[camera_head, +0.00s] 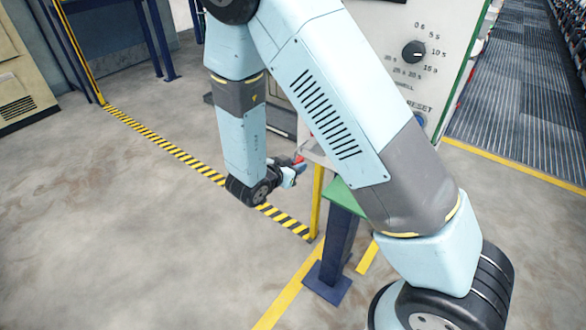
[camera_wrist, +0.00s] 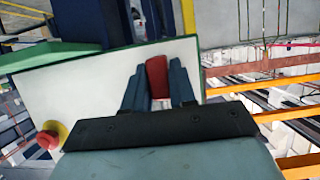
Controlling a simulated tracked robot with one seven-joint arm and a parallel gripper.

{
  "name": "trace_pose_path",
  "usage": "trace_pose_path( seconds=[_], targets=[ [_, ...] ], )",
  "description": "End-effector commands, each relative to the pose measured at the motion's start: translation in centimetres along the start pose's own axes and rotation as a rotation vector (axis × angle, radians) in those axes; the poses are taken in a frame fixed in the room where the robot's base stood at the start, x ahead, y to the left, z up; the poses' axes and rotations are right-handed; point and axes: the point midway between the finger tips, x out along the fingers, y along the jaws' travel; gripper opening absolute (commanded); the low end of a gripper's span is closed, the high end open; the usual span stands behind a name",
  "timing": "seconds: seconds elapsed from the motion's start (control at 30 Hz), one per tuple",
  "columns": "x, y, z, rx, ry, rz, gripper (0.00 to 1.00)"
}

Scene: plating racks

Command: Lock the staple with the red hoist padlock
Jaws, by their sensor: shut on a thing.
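My gripper (camera_wrist: 157,82) is shut on the red padlock (camera_wrist: 156,70), which sits between the two dark blue-grey fingers in the wrist view. Only the red body shows there; I cannot make out its shackle. In the head view my gripper (camera_head: 291,174) is small, low at the end of my arm, beside the lower left corner of a control panel. A bit of red (camera_head: 299,158) shows at its fingers. I cannot pick out the staple in either view; my arm covers part of the panel.
The white control panel (camera_head: 444,48) with a timer dial (camera_head: 413,52) stands behind my arm. In the wrist view a red button on a yellow base (camera_wrist: 48,138) sits on a white panel (camera_wrist: 100,85). A dark blue post (camera_head: 338,245) stands near my arm. Open floor (camera_head: 110,230) lies left.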

Motion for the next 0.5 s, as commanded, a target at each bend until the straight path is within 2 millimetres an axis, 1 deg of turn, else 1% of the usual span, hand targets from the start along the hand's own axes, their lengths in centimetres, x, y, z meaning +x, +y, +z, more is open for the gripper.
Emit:
trace_pose_path(
  seconds=[0.5],
  targets=[
    [1.9,-0.1,-0.8,0.0,0.0,-0.001,0.0]
  ],
)
